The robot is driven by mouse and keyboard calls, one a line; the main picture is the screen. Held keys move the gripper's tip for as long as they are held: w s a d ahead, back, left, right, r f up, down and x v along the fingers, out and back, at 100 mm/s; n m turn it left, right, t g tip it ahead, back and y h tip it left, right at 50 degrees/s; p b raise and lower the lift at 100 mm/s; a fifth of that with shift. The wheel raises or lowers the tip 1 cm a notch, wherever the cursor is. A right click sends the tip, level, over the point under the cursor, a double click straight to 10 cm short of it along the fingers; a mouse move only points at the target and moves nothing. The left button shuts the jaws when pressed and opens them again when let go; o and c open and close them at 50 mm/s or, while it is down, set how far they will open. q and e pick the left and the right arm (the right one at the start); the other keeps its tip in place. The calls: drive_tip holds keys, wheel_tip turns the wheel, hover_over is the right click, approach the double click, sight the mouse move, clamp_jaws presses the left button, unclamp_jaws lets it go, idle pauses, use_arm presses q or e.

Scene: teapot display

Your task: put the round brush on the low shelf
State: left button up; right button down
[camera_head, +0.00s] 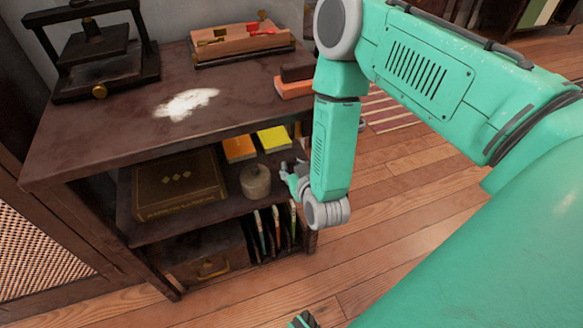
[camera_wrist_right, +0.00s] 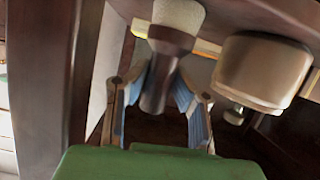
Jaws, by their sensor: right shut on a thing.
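The round brush shows in the right wrist view (camera_wrist_right: 172,45), with a pale round bristle head and a dark handle. My right gripper (camera_wrist_right: 157,105) is shut on its dark handle, with the blue-lined fingers on either side. In the head view my right gripper (camera_head: 287,177) is at the right end of the low shelf (camera_head: 234,204), just right of a beige lidded jar (camera_head: 256,181). I cannot make out the brush in that view. The jar also shows in the wrist view (camera_wrist_right: 262,68), beside the brush.
Yellow boxes (camera_head: 273,139) lie behind the jar. The dark tabletop (camera_head: 120,135) overhangs above, with a white powder patch (camera_head: 186,104). Upright thin books (camera_head: 276,230) and a drawer (camera_head: 205,268) are below.

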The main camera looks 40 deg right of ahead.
drive_tip(key=c, duration=1.4)
unclamp_jaws()
drive_tip(key=shift+d+f, duration=0.1)
drive_tip(key=shift+d, duration=0.05)
drive_tip(key=shift+c, duration=0.2)
drive_tip(key=shift+s, duration=0.1)
drive_tip(key=shift+s+a+r, duration=0.2)
drive_tip(key=shift+s+r, duration=0.05)
drive_tip(key=shift+s, duration=0.05)
drive_tip(key=p+v, duration=0.4)
drive_tip(key=v, duration=0.7)
drive_tip(key=s+f+n+g+y, duration=0.1)
drive_tip(key=s+f+g, duration=0.1)
drive_tip(key=s+g, duration=0.4)
drive_tip(key=s+a+f+n+g+y, duration=0.1)
drive_tip(key=s+g, duration=0.5)
drive_tip(key=s, duration=0.6)
wheel_tip(320, 180, down, 2)
drive_tip(key=shift+f+g+y, duration=0.15)
drive_tip(key=shift+g+y, duration=0.25)
drive_tip(key=shift+y, duration=0.3)
drive_tip(key=shift+a, duration=0.1)
